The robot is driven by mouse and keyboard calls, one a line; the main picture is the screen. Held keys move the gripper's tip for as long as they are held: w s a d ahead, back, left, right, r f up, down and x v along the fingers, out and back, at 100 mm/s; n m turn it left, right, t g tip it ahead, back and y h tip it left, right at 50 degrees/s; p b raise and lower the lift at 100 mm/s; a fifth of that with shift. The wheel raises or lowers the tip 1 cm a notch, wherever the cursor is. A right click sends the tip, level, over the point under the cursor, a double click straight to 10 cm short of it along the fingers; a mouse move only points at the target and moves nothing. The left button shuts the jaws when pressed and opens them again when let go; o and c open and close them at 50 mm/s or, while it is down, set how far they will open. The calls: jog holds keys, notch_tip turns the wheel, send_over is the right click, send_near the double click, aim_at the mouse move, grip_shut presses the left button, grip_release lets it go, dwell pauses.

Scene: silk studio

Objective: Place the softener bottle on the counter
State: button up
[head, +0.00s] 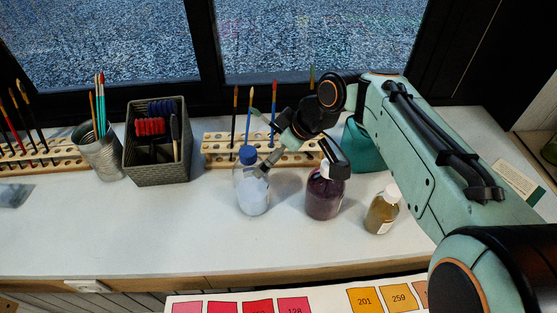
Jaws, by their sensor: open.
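No label I can read says softener, so I cannot tell which bottle is meant. A clear bottle with a blue cap and pale blue liquid (252,192) stands upright on the white counter (120,230). To its right stands a dark purple bottle with a white cap (323,199). A smaller amber bottle with a white cap (382,212) stands further right. My gripper (301,171) is open, with one finger by the blue-capped bottle and the other overlapping the purple bottle's top. Whether either finger touches glass cannot be told.
Wooden brush racks (222,150) stand behind the bottles. A grey basket (157,165) and a metal cup of brushes (101,156) stand left. A teal object (366,155) is partly behind my arm. A colour chart (330,300) lies at the front. The front left counter is clear.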

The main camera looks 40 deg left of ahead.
jog(key=d+r+m+t+h, duration=0.1)
jog(key=d+m+t+h, duration=0.15)
jog(key=d+m, duration=1.1)
jog(key=s+d+f+m+g+h, duration=0.1)
jog(key=s+d+f+m, duration=0.1)
jog(key=s+d, duration=0.4)
jog(key=s+d+f+m+h, duration=0.1)
jog(key=s+d, duration=0.6)
jog(key=d, duration=0.8)
jog(key=shift+s+d+f+m+g+h, duration=0.25)
jog(key=shift+d+f+m+g+h, duration=0.1)
jog(key=shift+f+m, duration=0.55)
jog(key=shift+c, duration=0.3)
